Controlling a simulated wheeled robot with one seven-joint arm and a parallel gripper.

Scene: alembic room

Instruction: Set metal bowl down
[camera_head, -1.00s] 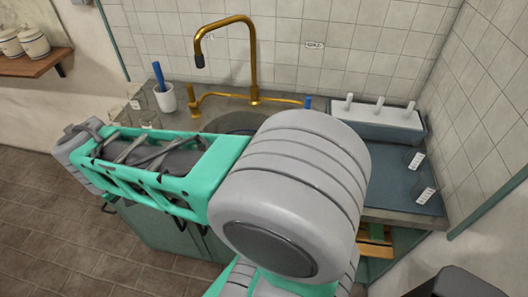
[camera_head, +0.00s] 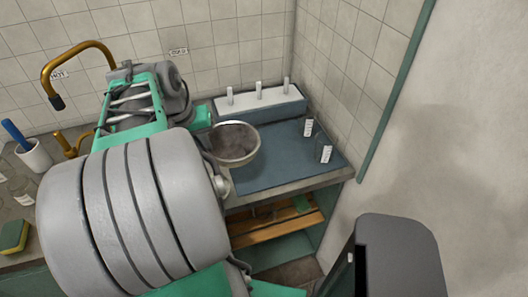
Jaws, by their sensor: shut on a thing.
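The metal bowl (camera_head: 234,148) is in the head view, at the end of my arm, over the left part of the blue-grey mat (camera_head: 275,170). It looks close to level, with its open side up. My gripper (camera_head: 208,140) is at the bowl's left rim, mostly hidden behind my arm links, and is shut on the bowl. A shadow lies on the mat below the bowl, so it seems held a little above the surface; the exact gap cannot be told.
A blue-grey rack (camera_head: 260,102) with white pegs stands at the mat's back. Two small labelled glass vessels (camera_head: 316,142) are at the mat's right. A brass faucet (camera_head: 75,75), a white cup (camera_head: 34,156) and a sponge (camera_head: 14,236) are left. The mat's front middle is clear.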

